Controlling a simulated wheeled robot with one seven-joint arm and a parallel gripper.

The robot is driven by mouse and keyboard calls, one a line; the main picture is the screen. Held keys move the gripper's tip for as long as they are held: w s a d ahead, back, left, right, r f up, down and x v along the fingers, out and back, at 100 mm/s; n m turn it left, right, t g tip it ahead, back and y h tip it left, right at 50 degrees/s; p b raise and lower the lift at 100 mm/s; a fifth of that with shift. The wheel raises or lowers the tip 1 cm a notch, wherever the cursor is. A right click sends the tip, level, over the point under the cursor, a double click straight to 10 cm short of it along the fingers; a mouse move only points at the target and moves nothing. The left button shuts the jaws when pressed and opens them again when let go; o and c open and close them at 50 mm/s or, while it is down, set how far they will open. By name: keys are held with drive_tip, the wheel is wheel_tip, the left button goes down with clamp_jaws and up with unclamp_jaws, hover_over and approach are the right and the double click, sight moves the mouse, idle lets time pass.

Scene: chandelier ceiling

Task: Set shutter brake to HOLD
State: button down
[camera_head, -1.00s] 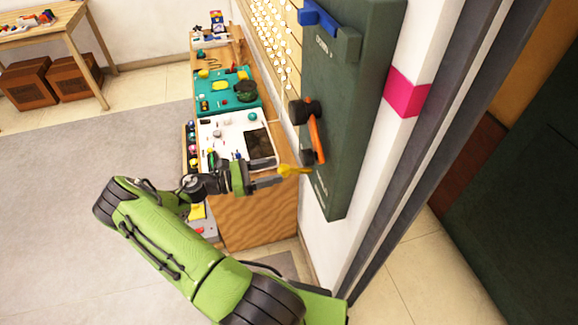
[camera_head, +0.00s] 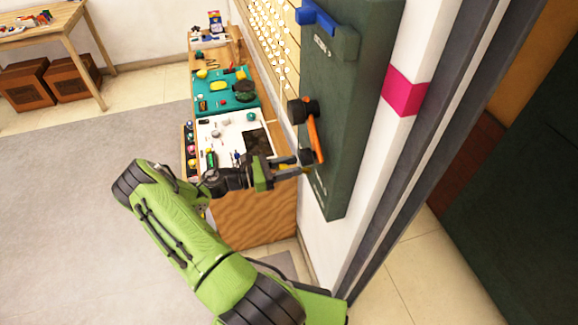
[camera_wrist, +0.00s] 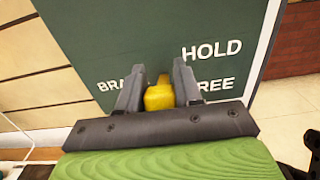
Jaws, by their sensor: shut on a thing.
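A dark green panel (camera_head: 350,100) is mounted on the wall and carries a small yellow handle near its lower end. In the wrist view, the yellow handle (camera_wrist: 159,97) sits between the two dark fingers of my gripper (camera_wrist: 158,78), which is shut on it. White words HOLD (camera_wrist: 212,50) and FREE (camera_wrist: 215,84) stand on the panel to the right, HOLD above FREE. A word beginning "BRA" at the left is partly hidden by a finger. In the head view, my gripper (camera_head: 304,163) reaches the panel and hides most of the handle.
An orange lever (camera_head: 315,138) with a black knob (camera_head: 302,110) is on the panel close above my gripper. A blue lever (camera_head: 318,16) is at the panel's top. A wooden bench (camera_head: 255,215) with cluttered trays stands left of the panel.

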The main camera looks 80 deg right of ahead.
drive_tip(key=shift+s+r+t+p, duration=0.1)
drive_tip(key=shift+r+t+p, duration=0.3)
drive_tip(key=shift+p, duration=0.75)
drive_tip(key=shift+s+d+r+t+y+p, duration=0.2)
drive_tip(key=shift+t+y+p, duration=0.2)
drive_tip(key=shift+p, duration=0.55)
drive_tip(key=shift+f, duration=0.1)
drive_tip(key=c, duration=0.8)
unclamp_jaws()
drive_tip(key=shift+c, duration=0.2)
drive_tip(key=v, duration=1.6)
